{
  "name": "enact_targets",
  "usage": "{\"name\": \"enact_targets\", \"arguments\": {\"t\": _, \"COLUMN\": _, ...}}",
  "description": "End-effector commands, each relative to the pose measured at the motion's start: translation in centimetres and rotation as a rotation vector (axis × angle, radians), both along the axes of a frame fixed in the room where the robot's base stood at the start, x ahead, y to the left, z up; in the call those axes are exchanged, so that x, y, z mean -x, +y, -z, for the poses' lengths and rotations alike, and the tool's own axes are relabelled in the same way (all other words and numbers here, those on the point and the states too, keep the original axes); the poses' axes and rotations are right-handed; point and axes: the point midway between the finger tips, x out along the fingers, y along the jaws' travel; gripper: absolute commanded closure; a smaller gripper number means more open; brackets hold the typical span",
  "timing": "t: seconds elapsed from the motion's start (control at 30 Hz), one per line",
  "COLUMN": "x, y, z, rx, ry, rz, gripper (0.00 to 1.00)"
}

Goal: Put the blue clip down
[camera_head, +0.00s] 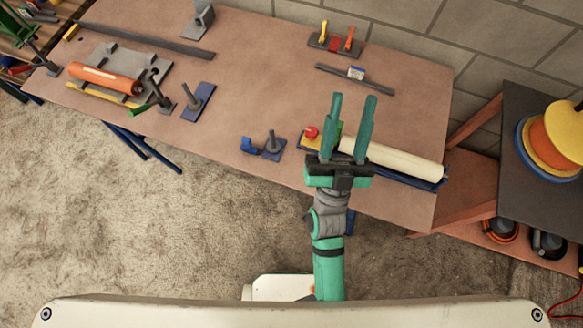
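My gripper (353,97) is over the front right part of the brown table. Its two green fingers are spread apart and I see nothing held between them. A small blue piece (249,146), which looks like the blue clip, lies near the table's front edge, to the left of my gripper and apart from it. It is right beside a dark blue base with a grey upright peg (272,146). Whether the two touch is too small to tell.
A cream cylinder (400,159) on a blue holder and a red knob (311,132) lie close to my gripper. An orange cylinder (106,79) lies at the left. A side stand (527,200) is at the right. The table's middle (255,85) is clear.

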Motion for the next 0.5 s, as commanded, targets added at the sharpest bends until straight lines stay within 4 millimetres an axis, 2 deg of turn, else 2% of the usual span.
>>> {"name": "enact_targets", "arguments": {"t": 0.03, "x": 0.5, "y": 0.6, "z": 2.0, "rx": 0.034, "ry": 0.081, "rz": -0.003, "gripper": 0.62}}
{"name": "enact_targets", "arguments": {"t": 0.27, "x": 3.6, "y": 3.6, "z": 10.8, "rx": 0.14, "ry": 0.422, "rz": -0.03, "gripper": 0.62}}
{"name": "enact_targets", "arguments": {"t": 0.37, "x": 5.8, "y": 4.9, "z": 14.7, "rx": 0.165, "ry": 0.574, "rz": -0.038, "gripper": 0.62}}
{"name": "enact_targets", "arguments": {"t": 0.5, "x": 9.6, "y": 6.6, "z": 19.7, "rx": 0.182, "ry": 0.786, "rz": -0.047, "gripper": 0.62}}
